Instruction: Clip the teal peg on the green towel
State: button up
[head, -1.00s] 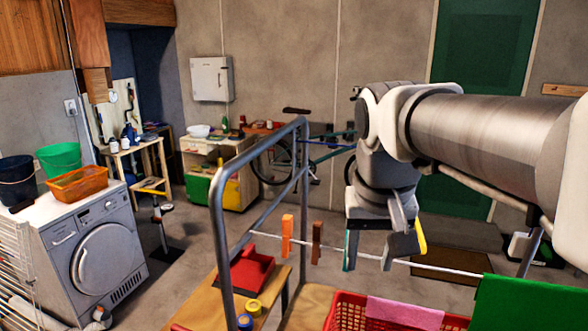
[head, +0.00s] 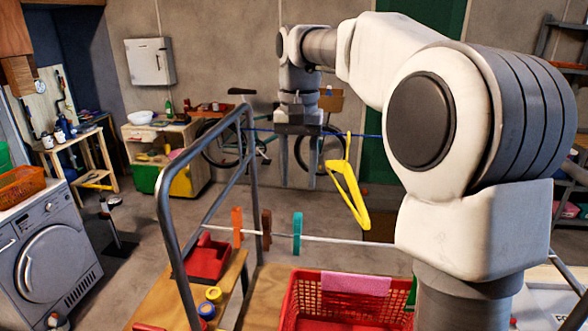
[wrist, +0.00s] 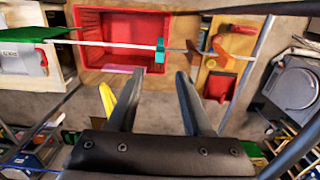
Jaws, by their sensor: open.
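The teal peg (head: 297,233) stands upright on the white line (head: 345,240), just right of a brown peg and an orange peg. It also shows in the wrist view (wrist: 160,50). My gripper (head: 299,182) is open and empty, above and beyond the line, apart from the peg. In the wrist view its two fingers (wrist: 160,75) point toward the peg. The green towel (wrist: 35,34) hangs at the far left in the wrist view, well away from the peg. In the head view my arm hides most of it.
The brown peg (head: 266,229) and orange peg (head: 237,226) are on the same line. A yellow hanger (head: 349,192) hangs close right of my gripper. A grey metal frame (head: 166,215) stands left. A red basket (head: 290,310) with a pink cloth (head: 356,283) is below.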

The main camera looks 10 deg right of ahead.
aim_at(298, 214)
jog(key=shift+s+f+b, duration=0.15)
jog(key=shift+f+b, duration=3.4)
jog(key=shift+f, duration=1.55)
jog(key=shift+c, duration=0.2)
grip_shut()
jog(key=shift+r+p, duration=2.65)
jog(key=shift+r, duration=0.15)
jog(key=shift+a, duration=0.1)
